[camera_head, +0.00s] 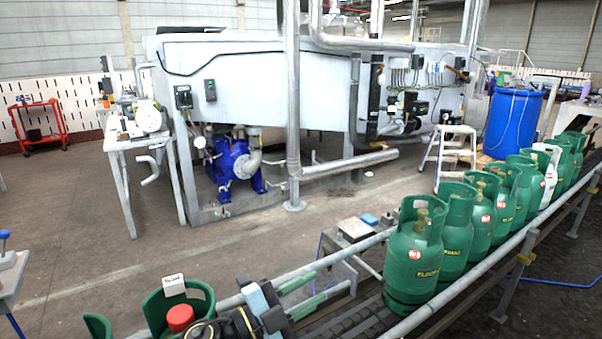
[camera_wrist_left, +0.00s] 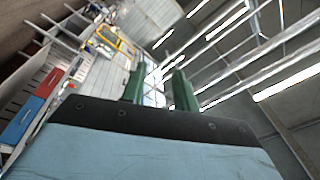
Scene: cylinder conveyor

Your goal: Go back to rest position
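My left gripper (camera_head: 321,285) is at the bottom middle of the head view, over the conveyor, with its two green fingers pointing right. The fingers are apart with nothing between them. The left wrist view shows the same two fingers (camera_wrist_left: 160,90) apart and empty, against the ceiling and far wall. A green gas cylinder (camera_head: 160,312) with a red cap (camera_head: 180,317) and a white tag (camera_head: 173,285) stands at the bottom left, partly hidden by my left wrist. The nearest cylinder of the row (camera_head: 412,262) stands to the right of the gripper, apart from it. My right gripper is not in view.
Several green cylinders and a whitish one stand in line along the conveyor, between metal rails (camera_head: 463,283). A small metal block (camera_head: 354,229) and a blue one (camera_head: 370,219) sit behind the rail. A blue barrel (camera_head: 512,122) and a step stool (camera_head: 449,150) stand farther back.

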